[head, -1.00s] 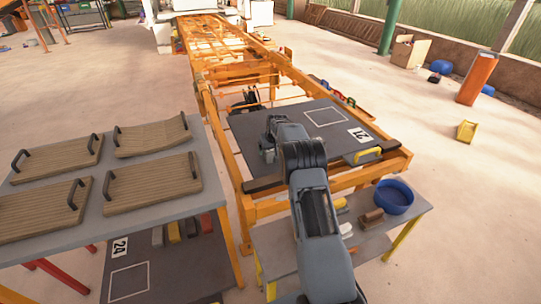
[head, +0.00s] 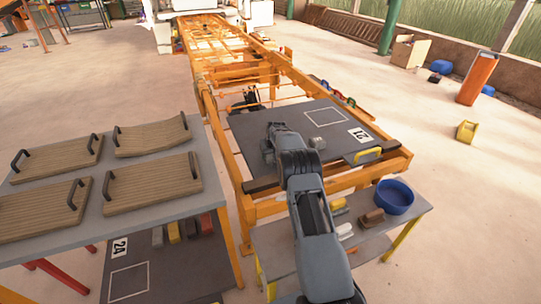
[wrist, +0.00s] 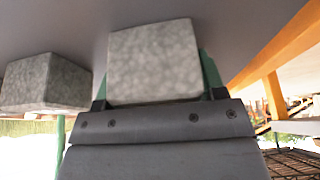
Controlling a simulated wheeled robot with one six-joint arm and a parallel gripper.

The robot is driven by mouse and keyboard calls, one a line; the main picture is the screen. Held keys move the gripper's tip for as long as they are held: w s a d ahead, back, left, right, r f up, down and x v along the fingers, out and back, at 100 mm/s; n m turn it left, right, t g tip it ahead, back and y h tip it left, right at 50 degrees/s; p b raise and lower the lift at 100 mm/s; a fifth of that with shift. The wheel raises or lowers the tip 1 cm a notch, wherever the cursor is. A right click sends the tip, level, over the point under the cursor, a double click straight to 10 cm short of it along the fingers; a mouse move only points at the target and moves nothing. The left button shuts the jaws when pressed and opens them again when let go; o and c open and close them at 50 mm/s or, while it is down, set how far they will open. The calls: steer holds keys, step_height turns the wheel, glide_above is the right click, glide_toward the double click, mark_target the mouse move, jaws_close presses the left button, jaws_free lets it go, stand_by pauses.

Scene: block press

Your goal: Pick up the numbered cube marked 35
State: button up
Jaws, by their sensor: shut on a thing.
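In the wrist view, my gripper (wrist: 154,88) is shut on a grey speckled cube (wrist: 153,58), with a green finger showing beside it. No number shows on the cube's visible face, so I cannot read whether it is 35. A second grey cube (wrist: 45,82) is beside it at the left, apart from the fingers. In the head view, my gripper (head: 273,137) is low over the dark board (head: 252,128), its fingers mostly hidden by my arm. A grey cube (head: 317,142) stands on the board to the right of my arm, no number readable.
The board has a white square outline and a 21 label (head: 360,135), with a yellow handle (head: 368,155) nearby. An orange frame (head: 255,210) surrounds it. A table (head: 207,185) with wooden trays is at the left. A blue bowl (head: 394,197) is on the lower right shelf.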

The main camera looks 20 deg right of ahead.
steer(key=c, duration=0.6)
steer(key=shift+r, duration=0.1)
